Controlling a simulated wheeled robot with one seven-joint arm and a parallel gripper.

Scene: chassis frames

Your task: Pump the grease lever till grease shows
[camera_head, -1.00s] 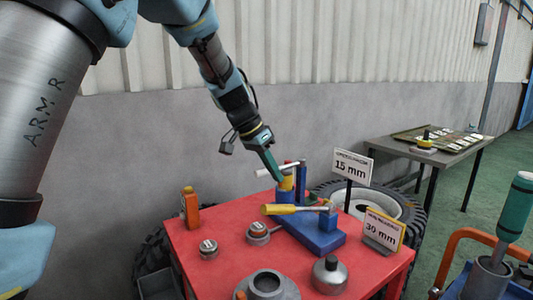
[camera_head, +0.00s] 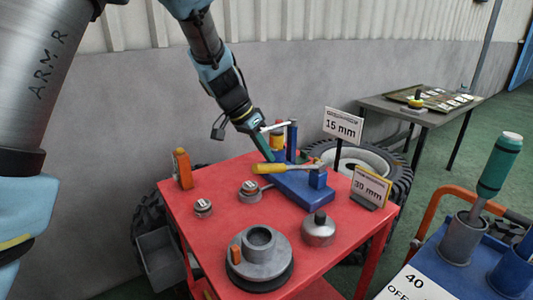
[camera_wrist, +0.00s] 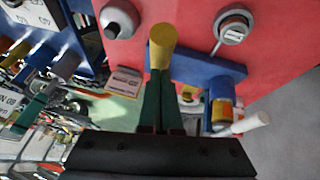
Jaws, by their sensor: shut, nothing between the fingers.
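A blue fixture (camera_head: 296,188) stands on the red cart top, with a blue post and a yellow-and-blue cylinder (camera_head: 277,137). A white-handled lever (camera_head: 275,127) sticks out left from the post top. A yellow handle (camera_head: 285,168) lies across the fixture's front, pointing left. My gripper (camera_head: 270,159) is shut and empty, its green fingers pointing down at the handle's left end, behind it. In the wrist view the yellow handle's end (camera_wrist: 163,45) shows at my fingertips (camera_wrist: 161,75); I cannot tell whether they touch. The white lever (camera_wrist: 249,124) is right of my fingers. No grease is discernible.
The red cart top (camera_head: 225,215) also holds an orange-and-grey block (camera_head: 182,168), small gauges (camera_head: 250,190), a grey hub (camera_head: 258,258) and an oil can (camera_head: 318,229). Signs read 15 mm (camera_head: 343,125) and 30 mm (camera_head: 370,187). A blue cart (camera_head: 450,275) stands at right.

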